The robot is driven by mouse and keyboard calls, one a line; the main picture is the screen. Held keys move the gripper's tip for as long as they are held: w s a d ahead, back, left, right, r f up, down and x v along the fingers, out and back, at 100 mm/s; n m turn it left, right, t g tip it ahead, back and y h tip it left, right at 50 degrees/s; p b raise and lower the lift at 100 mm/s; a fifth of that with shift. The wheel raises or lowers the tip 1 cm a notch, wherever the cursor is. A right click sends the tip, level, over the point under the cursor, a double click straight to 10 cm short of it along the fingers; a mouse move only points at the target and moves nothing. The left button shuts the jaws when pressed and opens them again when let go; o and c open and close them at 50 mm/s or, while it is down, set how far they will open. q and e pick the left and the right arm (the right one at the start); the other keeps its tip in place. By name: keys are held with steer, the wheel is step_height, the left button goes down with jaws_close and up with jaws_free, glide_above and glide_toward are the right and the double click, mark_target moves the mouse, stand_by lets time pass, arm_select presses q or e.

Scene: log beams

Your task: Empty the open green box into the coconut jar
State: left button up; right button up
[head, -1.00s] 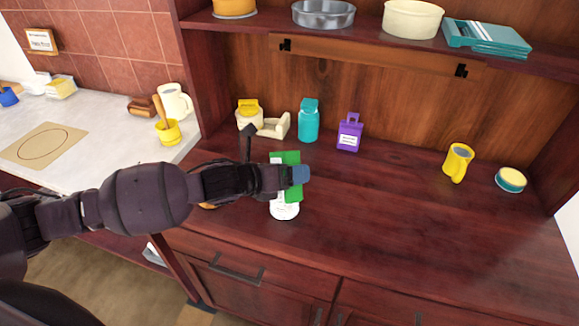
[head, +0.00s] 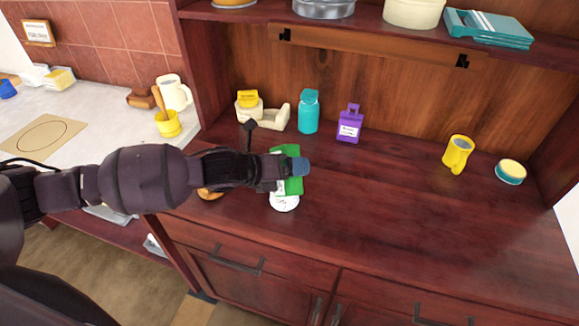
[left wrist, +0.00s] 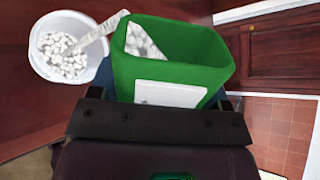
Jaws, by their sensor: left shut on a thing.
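The open green box (left wrist: 195,45) has a white label on its side and pale grey-white bits inside. My left gripper (head: 296,168) is shut on the green box (head: 292,184), which is tilted over the white jar (head: 285,203) on the dark wooden counter. In the left wrist view the round jar (left wrist: 40,62) is open and holds similar pale bits. A pale speckled strip (left wrist: 104,29) spans from the box's mouth to the jar, like a stream of contents. My arm hides part of the box in the head view. My right gripper is not in view.
A small brown-orange object (head: 210,194) is partly hidden behind my left arm. A teal bottle (head: 308,113), a purple package (head: 350,124) and a cream-and-yellow container (head: 249,108) stand at the back. A yellow mug (head: 457,154) stands right. The counter's right middle is clear.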

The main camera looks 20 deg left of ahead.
arm_select(q)
steer(key=shift+f, duration=0.2)
stand_by(0.5)
steer(key=shift+s+f+n+g, duration=0.1)
steer(key=shift+f+n+g, duration=0.05)
steer(key=shift+n+g, duration=0.2)
steer(key=shift+n+g+h, duration=0.3)
steer(key=shift+n+g, duration=0.25)
steer(key=shift+g, duration=0.2)
stand_by(1.1)
steer(key=shift+f+n, duration=0.1)
steer(key=shift+n, duration=0.2)
stand_by(1.0)
steer(key=shift+w+n+g+h, duration=0.3)
steer(key=shift+n+g, duration=0.5)
steer(key=shift+g, duration=0.4)
stand_by(1.6)
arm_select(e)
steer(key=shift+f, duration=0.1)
